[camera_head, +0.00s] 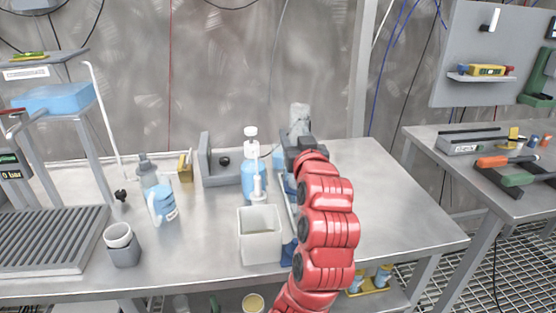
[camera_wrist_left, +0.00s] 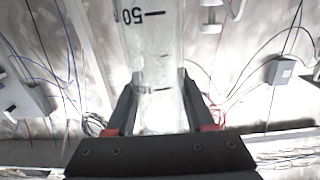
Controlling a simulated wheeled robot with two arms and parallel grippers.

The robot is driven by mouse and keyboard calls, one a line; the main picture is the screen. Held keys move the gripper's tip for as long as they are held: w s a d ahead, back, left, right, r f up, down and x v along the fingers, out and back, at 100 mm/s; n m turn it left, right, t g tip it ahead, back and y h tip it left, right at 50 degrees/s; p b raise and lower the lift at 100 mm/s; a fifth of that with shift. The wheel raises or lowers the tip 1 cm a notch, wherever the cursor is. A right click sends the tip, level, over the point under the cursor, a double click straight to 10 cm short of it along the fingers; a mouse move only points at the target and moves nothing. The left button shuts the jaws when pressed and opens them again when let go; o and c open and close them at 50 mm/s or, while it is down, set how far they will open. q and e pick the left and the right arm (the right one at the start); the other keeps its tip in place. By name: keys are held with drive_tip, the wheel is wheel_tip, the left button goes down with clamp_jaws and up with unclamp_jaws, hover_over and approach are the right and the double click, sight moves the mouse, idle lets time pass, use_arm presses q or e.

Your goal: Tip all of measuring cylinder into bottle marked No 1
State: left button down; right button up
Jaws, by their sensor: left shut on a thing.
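My left gripper (camera_head: 301,142) is over the back of the steel bench, shut on the clear measuring cylinder (camera_head: 299,116). The cylinder's body with a "50" mark shows between the jaws in the left wrist view (camera_wrist_left: 150,40); its rim is out of that view. I cannot tell whether it holds liquid. Left of the gripper stands a blue bottle with a white top (camera_head: 251,178). A blue labelled bottle (camera_head: 162,203) stands further left. No marking is legible, so I cannot tell which is No 1. My right gripper is not in view.
A square pale container (camera_head: 261,250) stands in front of the white-topped bottle. A grey cup (camera_head: 122,247) and slatted tray (camera_head: 50,240) are at left. A grey bracket (camera_head: 212,162) stands behind. The bench's right side is clear.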

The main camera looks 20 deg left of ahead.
sight(296, 123)
use_arm(q)
drive_tip(key=shift+r, duration=0.2)
drive_tip(key=shift+r+p, duration=0.6)
drive_tip(key=shift+r, duration=0.85)
drive_tip(key=shift+f, duration=0.1)
